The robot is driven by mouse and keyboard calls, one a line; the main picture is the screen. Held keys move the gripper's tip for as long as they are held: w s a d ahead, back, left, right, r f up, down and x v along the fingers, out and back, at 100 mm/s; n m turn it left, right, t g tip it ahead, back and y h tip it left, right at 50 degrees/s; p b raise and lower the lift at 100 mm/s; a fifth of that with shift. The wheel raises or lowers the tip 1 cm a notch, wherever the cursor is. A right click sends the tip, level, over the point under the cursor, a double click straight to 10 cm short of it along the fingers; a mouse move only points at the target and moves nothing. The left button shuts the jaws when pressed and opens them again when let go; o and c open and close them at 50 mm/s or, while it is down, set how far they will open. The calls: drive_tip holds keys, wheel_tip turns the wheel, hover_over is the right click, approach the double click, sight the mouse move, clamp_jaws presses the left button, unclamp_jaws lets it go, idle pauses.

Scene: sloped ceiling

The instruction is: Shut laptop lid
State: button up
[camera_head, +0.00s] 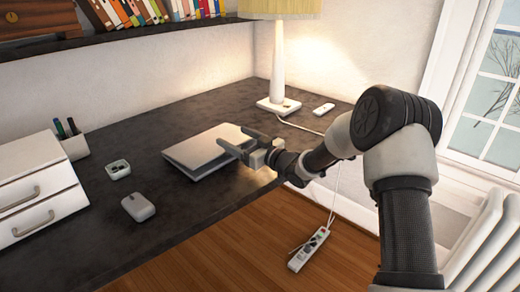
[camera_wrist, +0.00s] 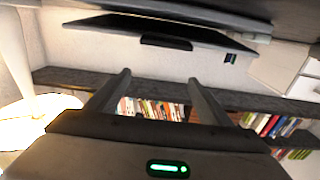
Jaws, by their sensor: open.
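The laptop (camera_head: 205,152) is a flat silver-grey slab on the dark desk. Contact is unclear. In the wrist view, which looks upside down, my gripper (camera_wrist: 158,77) has its two fingers spread with nothing between them. A dark thin slab near the top of that view may be the laptop.
A lamp (camera_head: 278,60) stands behind, with a small white device (camera_head: 323,109) beside it. A bookshelf (camera_head: 130,35) hangs above. The front desk is clear.

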drive_tip(key=p+v, duration=0.2)
drive_tip(key=v, duration=1.2)
drive_tip(key=shift+s+d, duration=0.15)
drive_tip(key=shift+s, duration=0.15)
drive_tip(key=shift+f, duration=0.1)
